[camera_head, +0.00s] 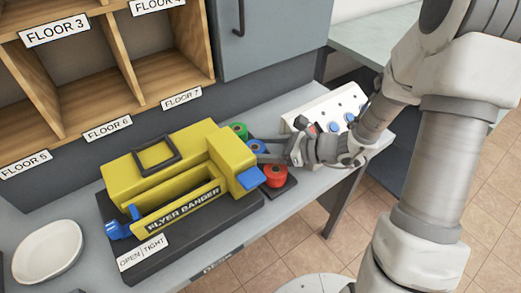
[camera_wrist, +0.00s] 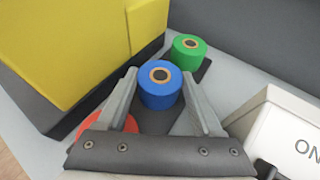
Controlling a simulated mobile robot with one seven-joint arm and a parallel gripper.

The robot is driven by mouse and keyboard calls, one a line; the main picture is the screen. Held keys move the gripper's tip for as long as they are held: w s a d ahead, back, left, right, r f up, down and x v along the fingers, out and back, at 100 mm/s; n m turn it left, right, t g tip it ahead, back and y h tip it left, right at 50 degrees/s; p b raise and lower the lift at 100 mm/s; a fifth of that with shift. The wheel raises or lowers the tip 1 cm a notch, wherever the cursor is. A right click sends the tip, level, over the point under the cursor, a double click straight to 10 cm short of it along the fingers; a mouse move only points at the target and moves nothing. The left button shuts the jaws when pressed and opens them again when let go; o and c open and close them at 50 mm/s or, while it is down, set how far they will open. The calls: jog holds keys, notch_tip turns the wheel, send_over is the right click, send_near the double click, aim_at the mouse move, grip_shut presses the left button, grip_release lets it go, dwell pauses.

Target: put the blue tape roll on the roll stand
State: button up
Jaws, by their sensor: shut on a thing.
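The blue tape roll (camera_head: 258,146) is between the green and red rolls in the head view. In the wrist view the blue roll (camera_wrist: 160,92) is upright, its tan core facing up. My gripper (camera_head: 264,157) reaches in from the right and is shut on the blue roll, with a finger on each side in the wrist view (camera_wrist: 159,78). The dark roll stand (camera_head: 289,186) lies under the row of rolls and shows below the blue roll in the wrist view (camera_wrist: 153,122). I cannot tell whether the blue roll touches the stand.
A green roll (camera_head: 239,130) and a red roll (camera_head: 276,175) stand close on either side. The yellow flyer bander (camera_head: 180,165) is just left, and a white button box (camera_head: 325,112) is right. A white plate (camera_head: 47,252) lies at far left.

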jog(key=shift+r, duration=0.1)
jog(key=o, duration=1.4)
jog(key=shift+d+r, duration=0.2)
jog(key=shift+d, duration=0.1)
jog(key=p+v, duration=0.3)
jog(key=v, duration=0.8)
jog(key=shift+s+d, duration=0.2)
jog(key=shift+s, duration=0.05)
